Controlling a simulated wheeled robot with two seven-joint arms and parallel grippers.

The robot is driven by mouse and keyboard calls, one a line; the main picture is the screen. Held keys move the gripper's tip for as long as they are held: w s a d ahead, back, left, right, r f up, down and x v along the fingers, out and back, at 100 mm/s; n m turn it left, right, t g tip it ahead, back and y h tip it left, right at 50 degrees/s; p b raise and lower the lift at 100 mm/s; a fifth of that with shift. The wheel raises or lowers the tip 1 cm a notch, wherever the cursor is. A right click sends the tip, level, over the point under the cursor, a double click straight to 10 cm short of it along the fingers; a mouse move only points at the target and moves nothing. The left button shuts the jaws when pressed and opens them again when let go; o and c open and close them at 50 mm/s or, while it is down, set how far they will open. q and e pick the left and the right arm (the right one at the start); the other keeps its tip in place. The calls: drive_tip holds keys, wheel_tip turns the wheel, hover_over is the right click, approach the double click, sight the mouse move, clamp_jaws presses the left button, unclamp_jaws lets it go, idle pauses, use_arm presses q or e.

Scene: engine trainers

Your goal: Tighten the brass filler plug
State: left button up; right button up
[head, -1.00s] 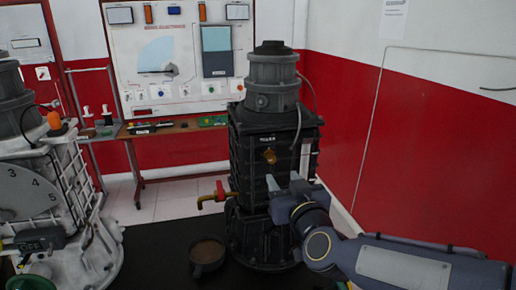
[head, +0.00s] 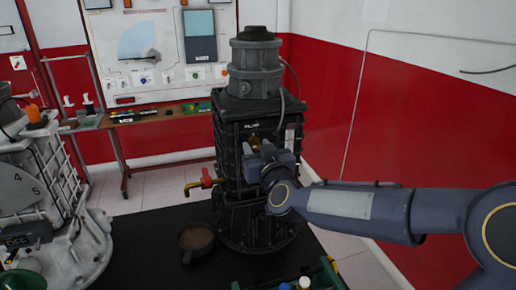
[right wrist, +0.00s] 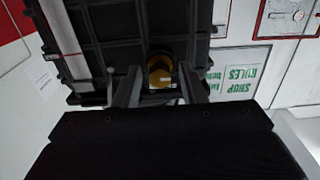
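The brass filler plug (head: 253,139) sits on the front face of the dark engine trainer (head: 232,200), under a small label. It is partly hidden behind my right gripper (head: 259,150) in the head view. In the right wrist view the brass plug (right wrist: 160,71) lies between the two fingertips of my right gripper (right wrist: 158,82). The fingers are spread, with a gap visible on the plug's left side; contact on its right side is unclear. My left gripper is not in view.
A red-handled tap (head: 203,182) juts from the trainer's left side. A dark cup of brown liquid (head: 195,240) stands below it on the black table (head: 140,245). A pale cutaway trainer (head: 60,215) stands at left. A green tray (head: 328,272) holds bottles at the front.

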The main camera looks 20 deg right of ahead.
clamp_jaws()
drive_tip(key=shift+f+m+b, duration=0.15)
drive_tip(key=shift+m+b, duration=0.75)
drive_tip(key=shift+m, duration=0.1)
drive_tip(key=m+b, duration=0.2)
drive_tip(key=m, duration=0.1)
drive_tip(key=m+b, duration=0.3)
drive_tip(key=m, duration=0.4)
drive_tip(key=shift+b, duration=0.35)
drive_tip(key=m+b, duration=0.2)
drive_tip(key=m, duration=0.3)
drive_tip(key=shift+m, duration=0.4)
